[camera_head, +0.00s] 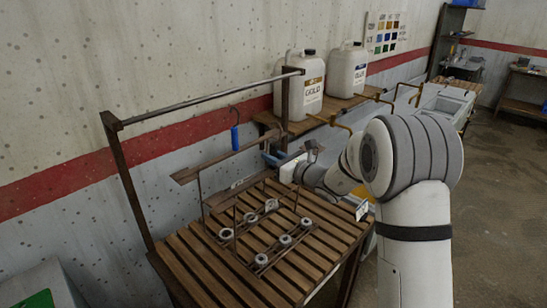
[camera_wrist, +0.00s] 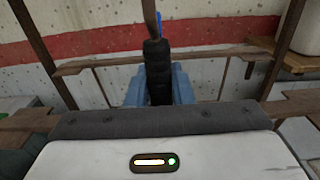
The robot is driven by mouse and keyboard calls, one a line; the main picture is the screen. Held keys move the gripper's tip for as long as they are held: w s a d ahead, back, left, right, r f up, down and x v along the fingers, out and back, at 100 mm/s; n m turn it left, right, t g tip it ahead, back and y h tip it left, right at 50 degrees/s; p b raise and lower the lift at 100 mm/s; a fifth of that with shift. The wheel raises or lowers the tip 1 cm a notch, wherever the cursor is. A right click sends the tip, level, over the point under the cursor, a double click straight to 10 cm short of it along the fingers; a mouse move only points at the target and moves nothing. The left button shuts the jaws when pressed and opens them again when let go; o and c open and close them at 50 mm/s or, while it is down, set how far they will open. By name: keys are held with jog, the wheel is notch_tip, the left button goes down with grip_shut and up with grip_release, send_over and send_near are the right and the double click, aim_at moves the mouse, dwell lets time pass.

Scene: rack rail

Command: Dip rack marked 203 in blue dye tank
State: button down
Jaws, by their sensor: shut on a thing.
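My gripper (camera_head: 272,158) has blue fingers, which in the wrist view (camera_wrist: 158,85) are shut around an upright black handle (camera_wrist: 158,70). A thin rod rises from the handle. Brown rack frames with thin rods (camera_head: 201,192) stand over the slatted table, with several round grey pieces low in them. A hook with a blue handle (camera_head: 235,138) rises at the left; part of a blue handle shows behind the black one in the wrist view (camera_wrist: 159,16). White tags, one (camera_head: 271,204) among them, are too small to read, so I cannot tell which is 203.
The slatted wooden table (camera_head: 190,262) is below, with a metal rail (camera_head: 215,93) above its back. White jugs, one reading GOLD (camera_head: 305,88) and another (camera_head: 347,70), stand on a shelf behind. Brass-coloured brackets (camera_head: 375,95) and grey basins (camera_head: 445,105) lie to the right. Floor is open at far right.

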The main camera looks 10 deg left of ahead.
aim_at(276, 148)
jog(key=shift+r, duration=0.25)
jog(key=shift+r+p, duration=0.4)
jog(key=shift+r, duration=1.05)
jog(key=b+v, duration=0.2)
jog(key=v, duration=0.7)
jog(key=c, duration=1.8)
grip_release()
grip_shut()
